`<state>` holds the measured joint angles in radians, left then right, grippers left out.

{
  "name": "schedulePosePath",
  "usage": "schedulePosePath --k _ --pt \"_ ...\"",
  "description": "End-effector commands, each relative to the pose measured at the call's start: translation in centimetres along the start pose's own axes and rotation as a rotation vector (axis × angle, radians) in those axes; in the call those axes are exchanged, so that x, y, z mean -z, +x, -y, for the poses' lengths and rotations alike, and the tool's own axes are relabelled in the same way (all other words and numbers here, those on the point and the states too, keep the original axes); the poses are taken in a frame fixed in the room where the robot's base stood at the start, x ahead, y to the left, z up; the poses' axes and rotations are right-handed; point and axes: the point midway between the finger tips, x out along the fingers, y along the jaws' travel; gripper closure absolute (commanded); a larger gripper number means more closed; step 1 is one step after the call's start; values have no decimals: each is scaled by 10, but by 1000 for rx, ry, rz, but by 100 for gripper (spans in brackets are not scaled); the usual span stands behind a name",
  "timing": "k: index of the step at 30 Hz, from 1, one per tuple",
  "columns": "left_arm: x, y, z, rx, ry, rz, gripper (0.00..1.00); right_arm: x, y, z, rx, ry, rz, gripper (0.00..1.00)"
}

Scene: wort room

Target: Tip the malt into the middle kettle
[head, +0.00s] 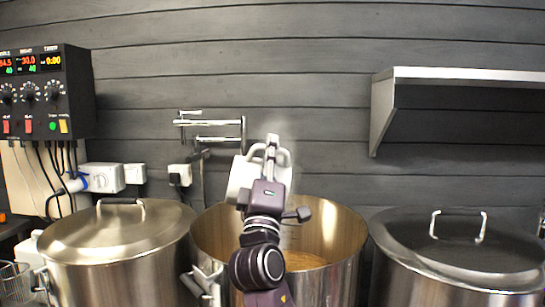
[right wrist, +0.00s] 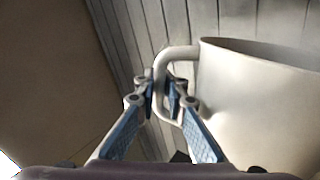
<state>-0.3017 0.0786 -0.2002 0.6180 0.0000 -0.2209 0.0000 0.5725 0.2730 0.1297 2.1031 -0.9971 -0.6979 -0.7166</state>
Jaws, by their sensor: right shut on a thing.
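A white jug (head: 240,178) is held up above the open middle kettle (head: 340,222), partly hidden behind my right gripper (head: 272,148). The right wrist view shows my right gripper (right wrist: 166,88) shut on the handle of the jug (right wrist: 265,110). The jug's rim is at the top there, and its inside is mostly out of sight, so I cannot see any malt. The middle kettle is steel, without a lid, and holds something brownish low inside. My left gripper is not in view.
A lidded kettle (head: 115,238) stands to the left and another lidded kettle (head: 450,262) to the right. A folded wall tap (head: 212,125) is behind the middle kettle. A control box (head: 50,90) hangs at the left, and a shelf (head: 455,75) juts out at the upper right.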

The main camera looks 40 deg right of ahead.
Motion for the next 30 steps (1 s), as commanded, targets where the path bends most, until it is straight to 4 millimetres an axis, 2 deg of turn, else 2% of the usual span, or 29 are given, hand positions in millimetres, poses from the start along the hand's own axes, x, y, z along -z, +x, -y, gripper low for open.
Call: schedulePosePath --k 7,18,30 --pt "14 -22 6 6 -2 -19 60 25 -3 2 -6 -138 -114 100" --pt "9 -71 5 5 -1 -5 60 73 -14 15 -8 -406 -342 100" --pt "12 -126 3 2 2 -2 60 102 -26 29 -12 -648 -546 100"
